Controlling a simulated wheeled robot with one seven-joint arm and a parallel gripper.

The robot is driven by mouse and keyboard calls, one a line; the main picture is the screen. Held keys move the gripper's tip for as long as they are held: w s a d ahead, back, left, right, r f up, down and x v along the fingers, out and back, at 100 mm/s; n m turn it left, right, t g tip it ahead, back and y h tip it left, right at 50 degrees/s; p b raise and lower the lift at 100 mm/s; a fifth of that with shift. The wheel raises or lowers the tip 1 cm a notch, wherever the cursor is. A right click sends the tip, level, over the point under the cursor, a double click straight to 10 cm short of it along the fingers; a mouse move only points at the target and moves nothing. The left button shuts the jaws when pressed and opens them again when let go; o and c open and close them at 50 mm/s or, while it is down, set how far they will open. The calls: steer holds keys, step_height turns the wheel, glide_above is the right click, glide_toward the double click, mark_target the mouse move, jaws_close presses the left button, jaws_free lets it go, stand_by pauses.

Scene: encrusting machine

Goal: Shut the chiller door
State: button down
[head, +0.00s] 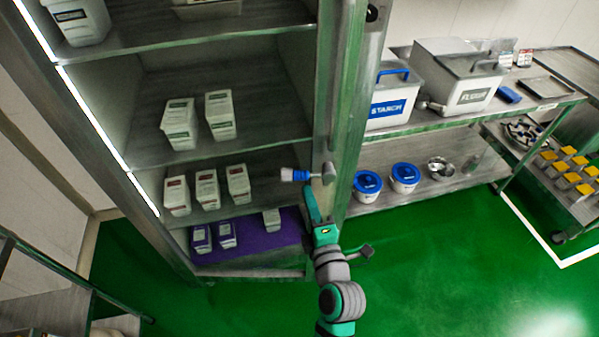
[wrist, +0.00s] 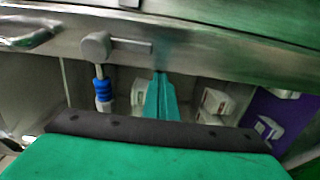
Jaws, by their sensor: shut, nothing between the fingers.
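The chiller (head: 215,55) stands open on the left, with its lit shelves in view. Its metal door (head: 350,110) stands open, seen nearly edge-on at the right of the opening. A grey knob (head: 328,174) with a blue-sleeved rod (head: 296,175) sits on the door; in the wrist view the knob (wrist: 96,46) is left of my fingers. My gripper (head: 308,192) is shut and empty, just below the rod at the opening side of the door. In the wrist view its green fingers (wrist: 160,80) point at the metal door edge (wrist: 215,55). I cannot tell whether they touch.
White cartons (head: 198,118) and a purple tray (head: 262,228) fill the chiller shelves. Right of the door is a metal bench (head: 440,122) with the starch bin (head: 391,100) and flour bin (head: 455,80). A rack of yellow-topped items (head: 570,170) stands far right. Green floor (head: 440,270) in front is clear.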

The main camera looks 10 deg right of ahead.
steer(key=w, duration=1.3)
steer(key=shift+w+d, duration=0.15)
steer(key=shift+w, duration=0.25)
